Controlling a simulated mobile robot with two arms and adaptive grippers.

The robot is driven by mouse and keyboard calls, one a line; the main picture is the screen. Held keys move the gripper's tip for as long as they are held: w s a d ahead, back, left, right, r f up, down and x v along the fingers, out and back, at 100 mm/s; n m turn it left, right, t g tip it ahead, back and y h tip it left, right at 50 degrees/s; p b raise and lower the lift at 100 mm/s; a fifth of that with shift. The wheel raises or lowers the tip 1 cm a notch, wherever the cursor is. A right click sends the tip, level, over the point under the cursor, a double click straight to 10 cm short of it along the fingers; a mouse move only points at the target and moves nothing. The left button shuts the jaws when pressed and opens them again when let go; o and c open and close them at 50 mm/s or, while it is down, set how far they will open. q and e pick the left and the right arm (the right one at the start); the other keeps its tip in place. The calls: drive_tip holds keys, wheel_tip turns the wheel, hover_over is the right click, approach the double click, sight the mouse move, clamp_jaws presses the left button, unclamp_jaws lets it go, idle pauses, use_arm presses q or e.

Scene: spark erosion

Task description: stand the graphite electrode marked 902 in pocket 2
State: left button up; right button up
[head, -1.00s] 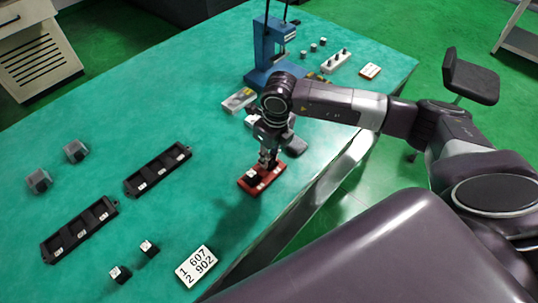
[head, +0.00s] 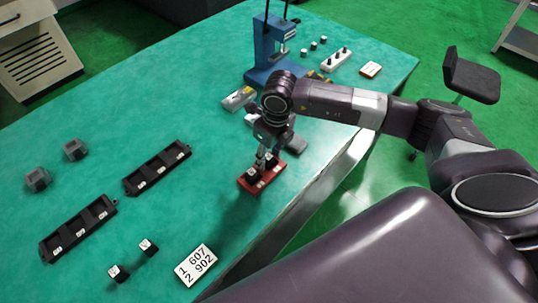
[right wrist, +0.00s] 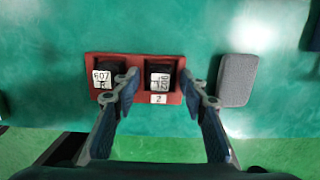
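The red holder (head: 247,185) stands near the table's right edge. It shows from above in the right wrist view (right wrist: 132,60), with a 2 label at its right pocket. The black electrode marked 902 (right wrist: 160,74) stands in that right pocket; it appears upright. A black electrode marked 607 (right wrist: 106,74) is in the left pocket. My right gripper (right wrist: 158,82) is open, its fingers on either side of the 902 electrode with gaps visible. In the head view the right gripper (head: 265,156) is just above the holder. My left gripper is not in view.
A grey block (right wrist: 237,80) lies right of the holder. A card (head: 196,265) reads 1 607, 2 902. Two black trays (head: 80,229) (head: 157,168), loose electrodes (head: 148,247) and a blue press (head: 268,50) stand on the table.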

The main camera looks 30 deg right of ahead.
wheel_tip(320, 180, up, 12)
drive_tip(key=s, duration=0.1)
drive_tip(key=shift+s+d, duration=0.2)
drive_tip(key=shift+d, duration=0.05)
idle(0.4)
